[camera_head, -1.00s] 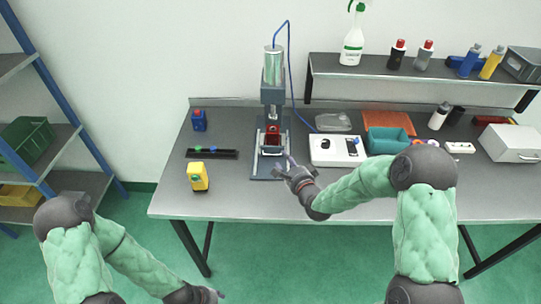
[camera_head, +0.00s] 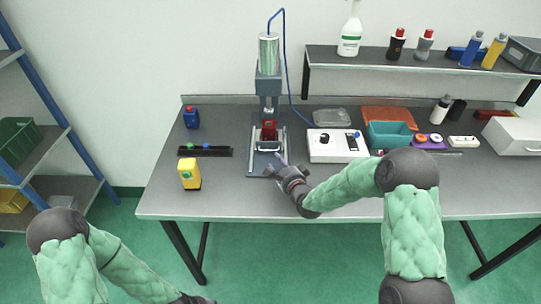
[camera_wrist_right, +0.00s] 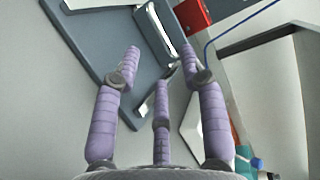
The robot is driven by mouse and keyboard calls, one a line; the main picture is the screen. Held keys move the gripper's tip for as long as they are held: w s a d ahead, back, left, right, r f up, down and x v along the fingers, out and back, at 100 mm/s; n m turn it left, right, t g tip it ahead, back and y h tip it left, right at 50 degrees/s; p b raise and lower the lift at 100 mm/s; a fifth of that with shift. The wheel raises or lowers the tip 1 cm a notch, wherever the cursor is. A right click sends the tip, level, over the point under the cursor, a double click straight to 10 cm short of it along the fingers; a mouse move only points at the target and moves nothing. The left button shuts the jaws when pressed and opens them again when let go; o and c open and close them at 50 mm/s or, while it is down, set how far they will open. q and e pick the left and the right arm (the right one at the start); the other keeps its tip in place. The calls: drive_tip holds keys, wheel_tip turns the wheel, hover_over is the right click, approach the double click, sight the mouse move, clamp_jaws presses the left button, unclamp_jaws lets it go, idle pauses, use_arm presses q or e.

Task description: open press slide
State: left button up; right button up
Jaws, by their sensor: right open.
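The press (camera_head: 268,88) stands on the bench on a blue-grey base plate, which also shows in the right wrist view (camera_wrist_right: 88,42). Its slide holds a red block (camera_head: 268,130), seen again in the right wrist view (camera_wrist_right: 192,14). A light metal bar at the slide's front (camera_wrist_right: 155,98) shows between my fingers. My right gripper (camera_head: 276,170) is open at the front of the base plate; its purple fingers (camera_wrist_right: 160,55) are spread around the bar. I cannot tell whether they touch it. My left gripper (camera_head: 198,300) is low at the bottom edge, mostly cut off.
A white control box (camera_head: 337,146) stands right of the press. A teal bin (camera_head: 388,135) is farther right. The bench's front strip is clear.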

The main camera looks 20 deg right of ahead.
sight(270, 153)
drive_tip(key=b+x, duration=0.1)
drive_tip(key=x, duration=0.6)
drive_tip(key=shift+w, duration=0.2)
clamp_jaws()
